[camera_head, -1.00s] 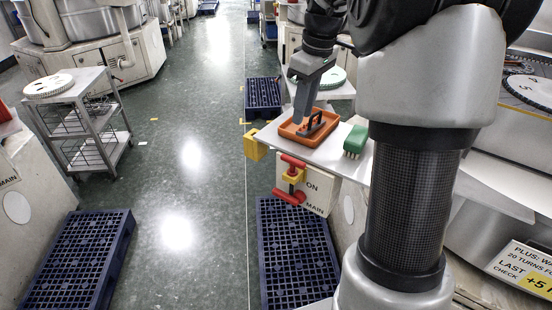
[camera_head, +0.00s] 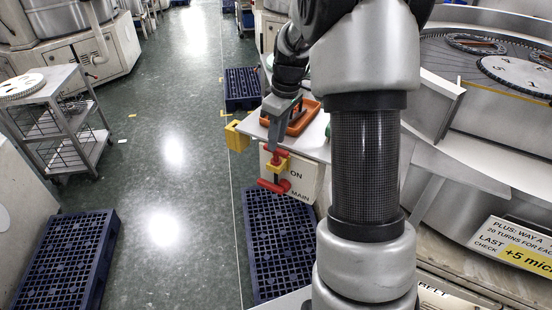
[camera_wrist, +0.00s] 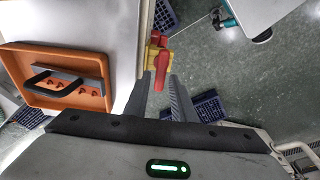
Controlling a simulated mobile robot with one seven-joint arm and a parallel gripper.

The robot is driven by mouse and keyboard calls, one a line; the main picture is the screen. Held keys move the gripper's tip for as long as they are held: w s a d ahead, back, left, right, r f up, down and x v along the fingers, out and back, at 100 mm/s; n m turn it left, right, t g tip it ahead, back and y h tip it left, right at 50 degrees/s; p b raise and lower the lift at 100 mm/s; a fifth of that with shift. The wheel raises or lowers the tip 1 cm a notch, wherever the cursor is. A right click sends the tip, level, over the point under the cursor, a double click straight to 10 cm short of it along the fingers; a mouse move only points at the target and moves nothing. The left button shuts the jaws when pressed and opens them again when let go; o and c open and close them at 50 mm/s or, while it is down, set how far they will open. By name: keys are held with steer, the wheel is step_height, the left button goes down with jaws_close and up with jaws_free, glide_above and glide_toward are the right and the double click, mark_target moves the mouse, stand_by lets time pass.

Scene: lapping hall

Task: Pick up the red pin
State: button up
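The red pin (camera_head: 280,153) sits in a yellow bracket (camera_head: 276,165) at the front edge of the white shelf. A second red bar (camera_head: 273,186) shows below the bracket; I cannot tell whether both are one piece. In the wrist view the red pin (camera_wrist: 160,70) lies just ahead of my fingertips, with the yellow bracket (camera_wrist: 153,48) beside it. My gripper (camera_wrist: 162,80) is open and empty, its two dark fingers apart. In the head view my gripper (camera_head: 271,142) is just above the pin. I cannot tell whether it touches the pin.
An orange tray (camera_wrist: 20,85) with a black-handled tool lies on the white shelf (camera_wrist: 115,30) beside my gripper. A yellow block (camera_head: 237,136) juts from the shelf's left corner. Dark blue pallets (camera_head: 281,240) lie on the floor.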

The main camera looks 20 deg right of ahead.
step_height(320, 180, down, 5)
steer(key=shift+a+r, duration=0.1)
steer(key=shift+r, duration=0.1)
jaws_close()
steer(key=shift+r, duration=0.1)
